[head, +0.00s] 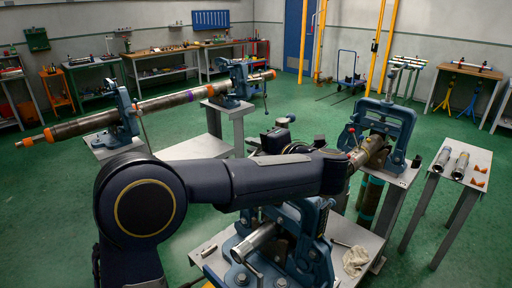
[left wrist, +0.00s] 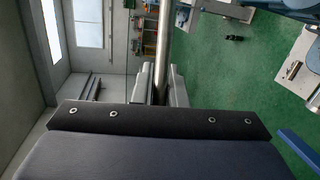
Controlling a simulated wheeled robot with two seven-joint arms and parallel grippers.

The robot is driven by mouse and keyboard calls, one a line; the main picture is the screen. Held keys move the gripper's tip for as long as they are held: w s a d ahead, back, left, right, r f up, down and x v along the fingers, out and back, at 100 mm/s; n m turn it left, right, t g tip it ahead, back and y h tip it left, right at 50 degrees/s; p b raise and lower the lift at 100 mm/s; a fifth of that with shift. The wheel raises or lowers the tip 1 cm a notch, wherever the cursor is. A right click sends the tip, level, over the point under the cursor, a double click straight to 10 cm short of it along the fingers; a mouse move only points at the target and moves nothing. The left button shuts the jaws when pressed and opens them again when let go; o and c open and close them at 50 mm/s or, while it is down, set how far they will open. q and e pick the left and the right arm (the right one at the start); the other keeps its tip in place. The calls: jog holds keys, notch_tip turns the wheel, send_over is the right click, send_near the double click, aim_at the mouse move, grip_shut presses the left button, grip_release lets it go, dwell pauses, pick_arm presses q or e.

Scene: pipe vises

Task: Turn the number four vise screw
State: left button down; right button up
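Several blue vises show in the head view: one at the left (head: 122,120), one at the back left (head: 240,82), one at the right (head: 398,118) and one at the front (head: 312,258). I see no numbers on them. My left arm reaches across the middle, its hand end close to the right vise and a pipe end there. In the left wrist view a bright steel bar (left wrist: 163,42) runs down between the two grey fingers of my left gripper (left wrist: 160,88). I cannot tell if the fingers press on it. My right gripper is not in view.
A long dark pipe (head: 165,101) with orange ends spans the two left vises. A small table (head: 452,166) at the right bears short metal pipes and orange pieces. A white rag (head: 355,260) lies by the front vise.

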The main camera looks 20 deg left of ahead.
pick_arm(q)
jog(key=c, duration=1.7)
grip_release()
jog(key=shift+a+f, duration=0.1)
jog(key=shift+f, duration=0.4)
jog(key=shift+o, duration=1.2)
jog(key=shift+w+a, duration=0.15)
jog(key=shift+r, duration=0.15)
jog(key=b+v, duration=0.2)
jog(key=v, duration=0.6)
